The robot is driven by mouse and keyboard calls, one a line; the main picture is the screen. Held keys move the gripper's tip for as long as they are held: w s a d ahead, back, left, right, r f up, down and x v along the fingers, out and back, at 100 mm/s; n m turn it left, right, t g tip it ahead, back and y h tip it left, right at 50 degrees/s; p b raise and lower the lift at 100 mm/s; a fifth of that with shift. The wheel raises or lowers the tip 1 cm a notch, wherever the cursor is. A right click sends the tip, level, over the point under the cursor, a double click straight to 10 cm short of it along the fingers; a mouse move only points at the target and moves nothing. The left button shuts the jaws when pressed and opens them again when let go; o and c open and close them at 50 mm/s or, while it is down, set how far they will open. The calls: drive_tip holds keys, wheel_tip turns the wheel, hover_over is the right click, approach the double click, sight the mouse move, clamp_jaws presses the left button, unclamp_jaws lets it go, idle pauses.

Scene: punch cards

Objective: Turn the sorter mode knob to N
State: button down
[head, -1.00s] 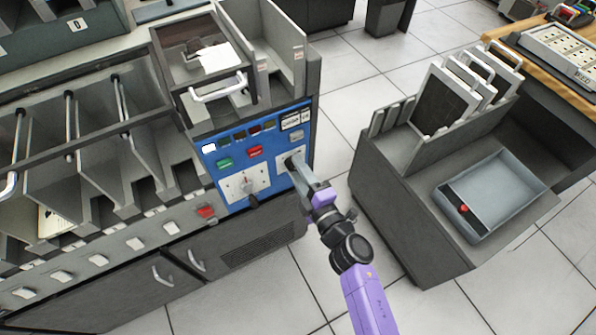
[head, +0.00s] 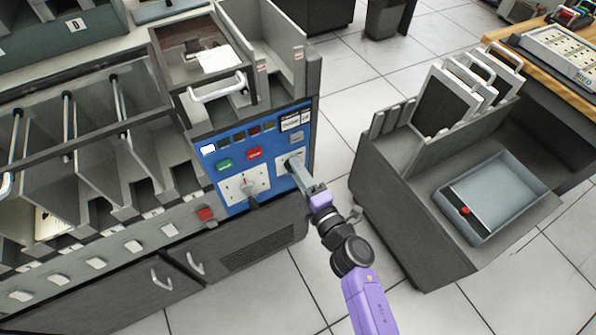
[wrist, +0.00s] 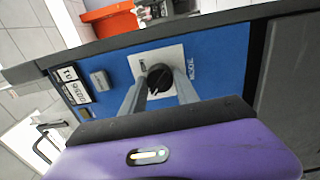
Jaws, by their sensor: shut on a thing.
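The sorter's blue control panel (head: 225,185) faces me on the machine's end. The mode knob (wrist: 160,80) is a round black knob on a white plate (wrist: 142,62) marked MODE in the wrist view. My gripper (wrist: 162,85) is at the knob, with one finger on each side of it, shut on it. In the head view my gripper (head: 292,165) reaches the panel from the lower right and hides most of the knob. The letters around the knob are too small or covered to read, so its setting cannot be told.
A larger dial (head: 247,186) on a white plate is left of my gripper. A green button (head: 224,166) and red button (head: 254,153) sit above. A grey cart (head: 420,215) with a tray (head: 500,195) stands at the right, with floor between it and the sorter.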

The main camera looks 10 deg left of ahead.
drive_tip(key=c, duration=0.9)
unclamp_jaws()
drive_tip(key=shift+p+v, duration=0.55)
drive_tip(key=shift+v, duration=3.35)
